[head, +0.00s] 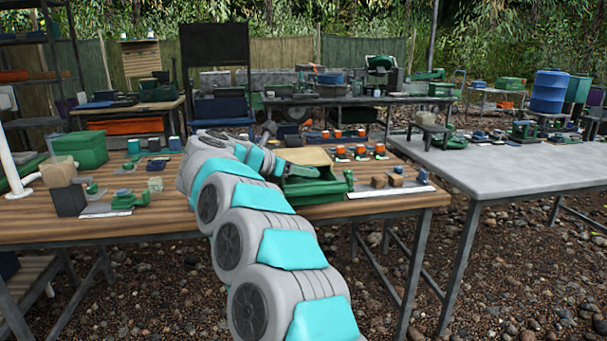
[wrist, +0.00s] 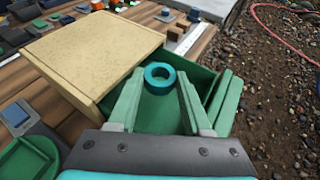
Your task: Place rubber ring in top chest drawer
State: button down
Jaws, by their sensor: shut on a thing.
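The teal rubber ring (wrist: 160,76) is between the fingertips of my gripper (wrist: 160,82), which is shut on it. In the wrist view, the ring is over an open green drawer (wrist: 208,84) that sticks out from a chest with a tan top (wrist: 95,47). The fingers hide part of the drawer's inside, and I cannot tell how high the ring is above its floor. In the head view, the chest (head: 303,156) stands on the wooden table, with the green drawer (head: 312,192) on its near side. My arm hides part of it there, and the ring does not show clearly.
Small blocks (head: 395,180) sit on a pale strip to the right. A grey table (head: 490,168) stands further right, with gravel between.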

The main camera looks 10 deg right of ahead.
jog(key=shift+f, duration=0.55)
jog(key=shift+f+b, duration=0.3)
jog(key=shift+b, duration=0.1)
jog(key=shift+f+b, duration=0.35)
jog(key=shift+b, duration=0.15)
jog(key=c, duration=0.6)
grip_release()
